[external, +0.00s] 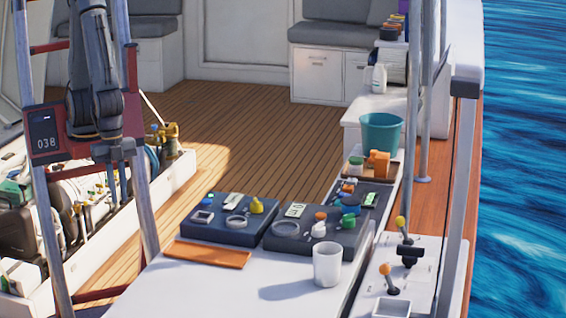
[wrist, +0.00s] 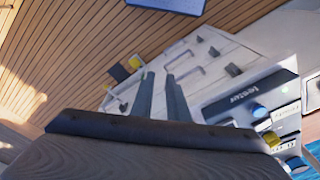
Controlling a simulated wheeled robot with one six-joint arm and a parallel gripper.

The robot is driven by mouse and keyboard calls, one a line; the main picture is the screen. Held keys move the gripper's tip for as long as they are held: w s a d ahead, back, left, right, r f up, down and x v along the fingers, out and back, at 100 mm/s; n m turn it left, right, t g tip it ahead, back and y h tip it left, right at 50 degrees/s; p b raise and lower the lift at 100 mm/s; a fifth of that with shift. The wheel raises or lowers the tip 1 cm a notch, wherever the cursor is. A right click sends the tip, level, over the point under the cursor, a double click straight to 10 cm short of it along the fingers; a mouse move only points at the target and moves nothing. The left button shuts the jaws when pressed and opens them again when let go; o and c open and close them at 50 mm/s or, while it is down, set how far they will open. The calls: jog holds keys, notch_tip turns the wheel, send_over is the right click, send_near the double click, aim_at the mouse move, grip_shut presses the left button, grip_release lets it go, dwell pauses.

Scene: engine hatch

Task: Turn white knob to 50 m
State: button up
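A small white piece (external: 319,230) stands on the right dark panel (external: 290,242) in the external view; I cannot tell for certain that it is the white knob. Its pointer and scale are too small to read. A dark display (external: 45,142) at the left reads 038. My gripper (external: 114,174) hangs at the left in the external view, well away from the dark panels. In the wrist view my gripper (wrist: 160,82) shows two grey fingers standing apart with nothing between them. No white knob can be made out in the wrist view.
A white mug (external: 327,264) and an orange board (external: 207,254) are on the white counter. A second dark panel (external: 215,231), a teal bucket (external: 380,134) and yellow- and orange-topped levers (external: 388,275) are nearby. A pale slotted panel (wrist: 215,65) lies beyond my fingers.

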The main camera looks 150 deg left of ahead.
jog(key=o, duration=0.7)
jog(key=shift+n, duration=0.7)
jog(key=w, duration=0.1)
jog(key=w+a, duration=0.1)
jog(key=w, duration=0.1)
jog(key=w+b, duration=0.1)
jog(key=w, duration=0.1)
jog(key=shift+w+a+r, duration=0.2)
jog(key=shift+a, duration=0.2)
jog(key=w+a+n+b, duration=0.25)
jog(key=w+a, duration=0.25)
jog(key=w, duration=0.5)
jog(key=n+g+y+b, duration=0.1)
jog(key=n+y+b, duration=0.4)
jog(key=n, duration=0.9)
send_near(319, 229)
jog(key=a, duration=0.1)
jog(key=shift+h, duration=0.3)
jog(key=shift+s+p+x, duration=0.15)
jog(key=shift+p+x, duration=0.35)
jog(key=shift+x, duration=1.45)
jog(key=shift+s+p+x, duration=0.1)
jog(key=shift+p+x, duration=0.4)
jog(key=shift+x, duration=1.4)
jog(key=shift+d, duration=0.1)
jog(key=c, duration=1.1)
